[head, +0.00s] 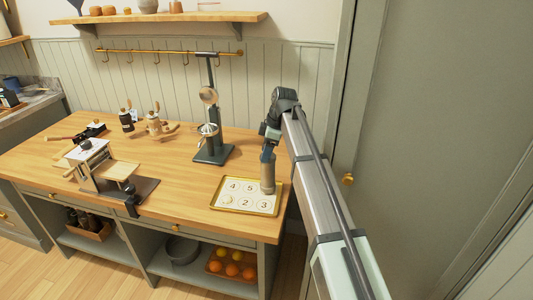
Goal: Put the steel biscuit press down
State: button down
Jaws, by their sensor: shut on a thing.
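The steel biscuit press (267,178) is an upright grey cylinder at the right back part of a gold-rimmed tray (232,210). My gripper (268,151) is above it, shut on its upper part. The tray's white face has numbered circles; 4, 5, 2 and 3 are readable. A small pale piece (228,200) lies at the front left circle. The press hides the back right circle. I cannot tell whether its lower end touches the tray.
A dark lever stand (213,155) rises behind and left of the tray. A pasta-machine-like device (95,160) is clamped at the left, with small wooden-handled grinders (155,124) behind it. Wood counter (190,190) is free between. The counter's right edge is close to the tray.

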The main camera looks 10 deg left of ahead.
jog(key=shift+f, duration=0.4)
jog(key=shift+c, duration=1.5)
grip_release()
jog(key=shift+f, duration=0.15)
jog(key=shift+v, duration=3.9)
